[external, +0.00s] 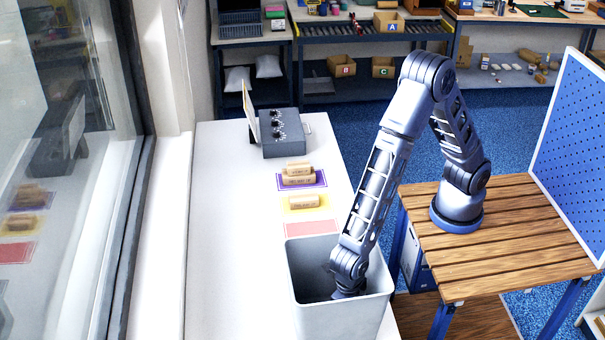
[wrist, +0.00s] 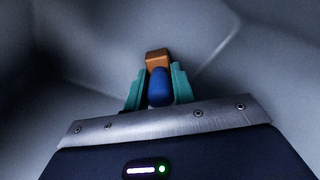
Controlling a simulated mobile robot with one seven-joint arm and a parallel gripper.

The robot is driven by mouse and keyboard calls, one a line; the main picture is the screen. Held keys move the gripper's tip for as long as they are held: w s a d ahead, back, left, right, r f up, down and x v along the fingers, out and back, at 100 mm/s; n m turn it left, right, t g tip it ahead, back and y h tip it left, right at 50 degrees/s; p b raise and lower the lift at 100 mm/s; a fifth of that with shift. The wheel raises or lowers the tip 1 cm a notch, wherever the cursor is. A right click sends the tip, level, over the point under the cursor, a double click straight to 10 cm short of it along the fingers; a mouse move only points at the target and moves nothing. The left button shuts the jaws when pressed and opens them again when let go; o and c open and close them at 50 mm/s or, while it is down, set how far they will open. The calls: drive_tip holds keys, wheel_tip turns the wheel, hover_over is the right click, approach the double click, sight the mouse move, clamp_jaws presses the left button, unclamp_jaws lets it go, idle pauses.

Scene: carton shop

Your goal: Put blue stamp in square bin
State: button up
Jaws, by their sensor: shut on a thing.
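The square bin (external: 340,317) is a grey open-topped bin at the front of the white table in the external view. My arm reaches down into it, and its end is below the rim. In the wrist view, my gripper (wrist: 159,72) has teal fingers shut on the blue stamp (wrist: 159,88). The stamp shows a rounded blue part between the fingers and an orange-brown block (wrist: 157,56) at its far end. Pale grey bin walls surround it. The stamp is hidden in the external view, and I cannot tell whether it touches the bin floor.
Wooden stamps stand on a purple mat (external: 318,184) and a yellow mat (external: 326,200) behind the bin. A red mat (external: 312,228) is bare. A dark grey box with knobs (external: 283,145) stands farther back. The white table's left side is clear (external: 235,250).

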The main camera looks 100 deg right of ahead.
drive_tip(key=o, duration=1)
drive_tip(key=r, duration=1.2)
drive_tip(key=shift+w+d, duration=0.25)
drive_tip(key=shift+r, duration=0.1)
